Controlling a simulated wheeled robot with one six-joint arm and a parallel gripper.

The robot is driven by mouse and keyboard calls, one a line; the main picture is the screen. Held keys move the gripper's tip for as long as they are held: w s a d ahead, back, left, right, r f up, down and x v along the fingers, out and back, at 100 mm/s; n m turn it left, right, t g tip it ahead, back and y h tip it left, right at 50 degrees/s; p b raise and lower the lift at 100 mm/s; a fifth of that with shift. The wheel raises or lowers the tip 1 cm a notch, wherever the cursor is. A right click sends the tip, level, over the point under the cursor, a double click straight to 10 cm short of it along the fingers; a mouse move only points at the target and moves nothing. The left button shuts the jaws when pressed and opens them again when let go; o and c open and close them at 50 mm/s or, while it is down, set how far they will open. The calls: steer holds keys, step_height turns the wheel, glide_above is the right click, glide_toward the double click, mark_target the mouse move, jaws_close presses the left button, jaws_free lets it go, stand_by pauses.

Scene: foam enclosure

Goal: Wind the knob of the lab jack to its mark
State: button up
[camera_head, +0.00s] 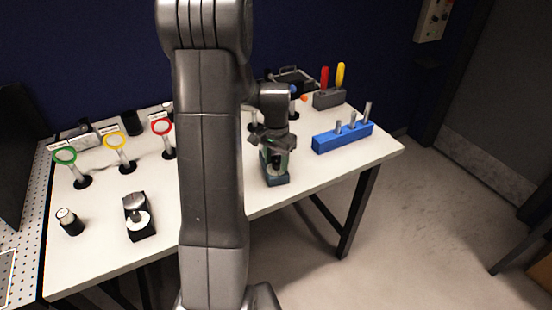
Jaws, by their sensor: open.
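A small dark teal device (277,181), which looks like the lab jack, stands on the white table right of my arm, near the table's front edge. My gripper (276,156) is directly above it, pointing down, with its jaws open around or just over the upper part of the device. I cannot tell whether the jaws touch it. The knob and its mark are hidden or too small to make out.
A blue block with metal pegs (342,137) stands to the right, and a grey holder with red and yellow handles (329,98) behind it. Green (64,156), yellow (114,139) and red (161,126) rings stand left. A black device (138,232) sits front left.

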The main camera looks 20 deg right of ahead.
mark_target(276, 163)
steer(key=shift+f, duration=0.1)
steer(key=c, duration=1)
steer(key=shift+n+b, duration=0.45)
steer(key=shift+n, duration=1.45)
steer(key=o, duration=1)
step_height(276, 163, up, 14)
steer(key=b, duration=0.1)
steer(key=shift+b, duration=0.3)
steer(key=shift+f, duration=0.1)
